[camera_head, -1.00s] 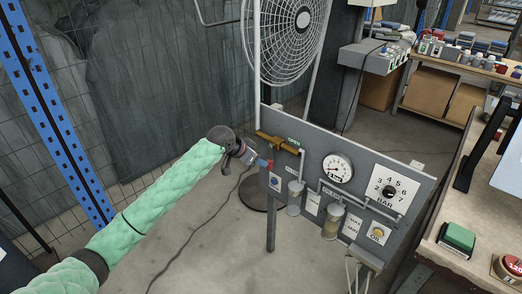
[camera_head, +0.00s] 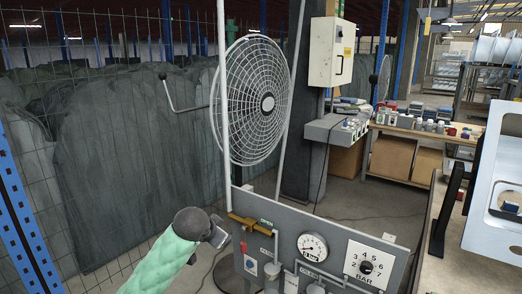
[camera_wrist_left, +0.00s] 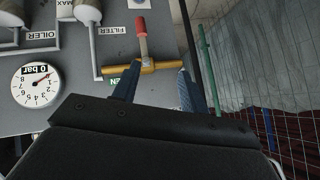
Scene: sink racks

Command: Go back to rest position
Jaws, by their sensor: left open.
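My left gripper (camera_head: 222,236) is open and empty, just left of the grey panel (camera_head: 330,226) in the head view. In the left wrist view the panel is upside down. The two fingers of my left gripper (camera_wrist_left: 158,72) point at a brass valve pipe (camera_wrist_left: 160,66), with a red-tipped handle (camera_wrist_left: 141,27) between and beyond them. The brass pipe (camera_head: 249,222) also shows in the head view. The gripper looks apart from the valve, but the exact gap is hard to tell. My right gripper is in no view.
The pressure gauge (camera_head: 312,246) and the bar dial (camera_head: 367,267) are on the panel. A large fan (camera_head: 258,100) stands behind it. Wire mesh and dark sheeting (camera_head: 110,160) line the left. A blue post (camera_head: 24,225) stands at far left. A workbench (camera_head: 425,133) holds several small items behind.

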